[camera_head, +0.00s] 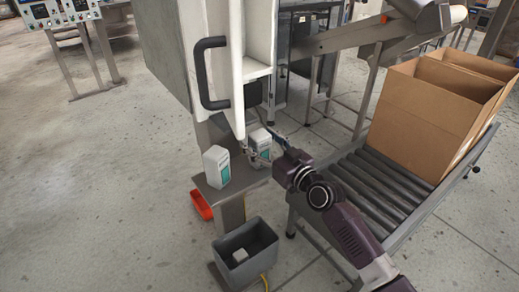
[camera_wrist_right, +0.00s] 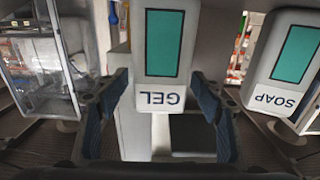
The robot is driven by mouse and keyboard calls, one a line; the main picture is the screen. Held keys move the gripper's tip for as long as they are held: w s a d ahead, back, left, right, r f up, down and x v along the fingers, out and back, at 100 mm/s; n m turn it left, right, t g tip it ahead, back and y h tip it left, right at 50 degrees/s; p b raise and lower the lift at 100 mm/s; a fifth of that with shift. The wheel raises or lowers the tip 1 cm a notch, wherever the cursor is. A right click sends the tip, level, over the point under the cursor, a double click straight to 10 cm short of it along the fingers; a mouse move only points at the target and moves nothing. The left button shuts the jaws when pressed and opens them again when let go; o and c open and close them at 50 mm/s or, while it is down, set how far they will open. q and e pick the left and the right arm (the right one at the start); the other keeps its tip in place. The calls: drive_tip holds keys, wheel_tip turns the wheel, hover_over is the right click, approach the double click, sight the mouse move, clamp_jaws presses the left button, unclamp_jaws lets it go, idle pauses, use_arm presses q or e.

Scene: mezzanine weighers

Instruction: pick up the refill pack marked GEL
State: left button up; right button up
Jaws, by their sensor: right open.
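The GEL refill pack (camera_wrist_right: 157,97) is white with a teal panel, and its lettering appears upside down in the right wrist view. In the head view the GEL pack (camera_head: 260,137) stands on a small grey shelf (camera_head: 238,188), partly covered by my right gripper. My right gripper (camera_head: 264,151) is open in front of it. In the wrist view its two fingers show to either side of the pack; I cannot tell whether they touch it. A similar SOAP pack (camera_wrist_right: 279,82) stands beside it, also on the shelf in the head view (camera_head: 216,166). My left gripper is not in view.
A white machine housing with a black handle (camera_head: 204,74) hangs just above the shelf. Below are a grey bin (camera_head: 247,262) and a red tray (camera_head: 202,204). A roller conveyor (camera_head: 375,187) with cardboard boxes (camera_head: 422,118) stands at the right.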

drive_tip(key=c, duration=1.4)
drive_tip(key=shift+r, duration=0.1)
drive_tip(key=shift+c, duration=0.6)
drive_tip(key=shift+r, duration=0.1)
